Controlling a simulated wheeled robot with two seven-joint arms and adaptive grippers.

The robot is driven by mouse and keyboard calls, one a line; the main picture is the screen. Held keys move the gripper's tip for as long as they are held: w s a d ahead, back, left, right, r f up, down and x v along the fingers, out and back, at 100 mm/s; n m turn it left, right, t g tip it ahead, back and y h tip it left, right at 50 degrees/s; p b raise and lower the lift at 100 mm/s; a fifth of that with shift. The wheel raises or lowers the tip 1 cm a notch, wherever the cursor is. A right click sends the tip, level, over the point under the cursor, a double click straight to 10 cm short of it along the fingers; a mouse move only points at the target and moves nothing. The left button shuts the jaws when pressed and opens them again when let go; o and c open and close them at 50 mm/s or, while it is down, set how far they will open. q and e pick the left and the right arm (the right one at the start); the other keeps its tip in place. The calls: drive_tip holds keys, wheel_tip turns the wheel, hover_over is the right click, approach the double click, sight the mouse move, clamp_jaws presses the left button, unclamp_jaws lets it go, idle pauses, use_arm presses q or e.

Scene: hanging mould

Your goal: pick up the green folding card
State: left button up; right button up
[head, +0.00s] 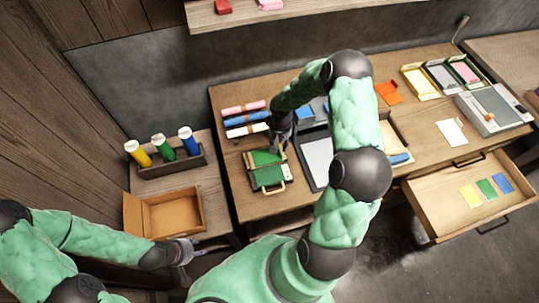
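A green piece (266,176), which looks like the green folding card, lies in a light wooden frame with a handle (284,187) on the long table. My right gripper (279,149) points down at its upper right edge. The fingers are dark and small there, so I cannot tell whether they touch or grip it. My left gripper (186,262) is low at the left, below an open cardboard box and away from the card; its finger opening is unclear.
Pink, blue and white rolls (246,120) lie behind the frame. A grey-topped tray (318,160) is to its right, partly behind my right arm. An open drawer (450,203) holds yellow, green and blue cards. The open box (166,213) and a rack of rolls (172,163) stand left.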

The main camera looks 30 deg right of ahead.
sight(267, 155)
drive_tip(key=f, duration=0.4)
drive_tip(key=shift+d+f, duration=0.2)
drive_tip(key=shift+d, duration=0.1)
drive_tip(key=shift+s, duration=0.1)
clamp_jaws()
